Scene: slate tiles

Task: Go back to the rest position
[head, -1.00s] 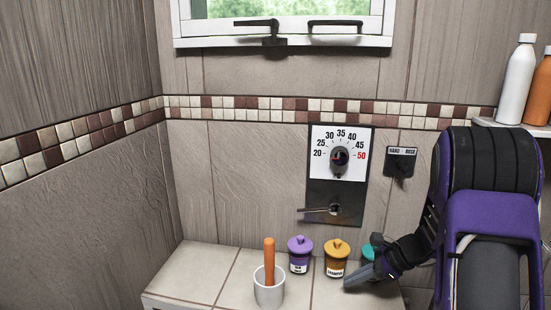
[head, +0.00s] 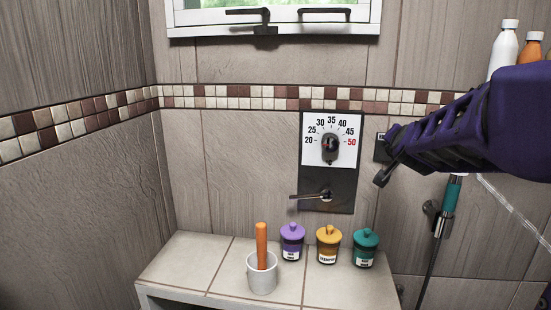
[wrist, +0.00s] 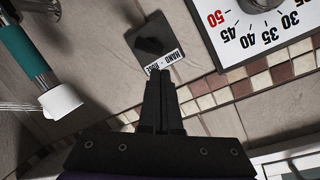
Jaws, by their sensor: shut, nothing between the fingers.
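My gripper (head: 383,180) is shut and empty in the head view, in front of the wall to the right of the temperature dial panel (head: 345,170). My purple arm reaches in from the right edge. In the wrist view the closed black fingers (wrist: 161,82) point toward the hand/hose switch plate (wrist: 158,40). A gap between the fingers and the plate cannot be judged. In the head view the gripper hides most of that plate (head: 381,146).
A bench (head: 195,262) holds a white cup (head: 262,279) with an orange stick (head: 261,245), and purple (head: 292,247), yellow (head: 328,250) and teal (head: 365,252) lidded jars. A teal hand shower (head: 451,200) spraying water hangs right. Bottles (head: 505,48) stand upper right. A window (head: 275,14) is above.

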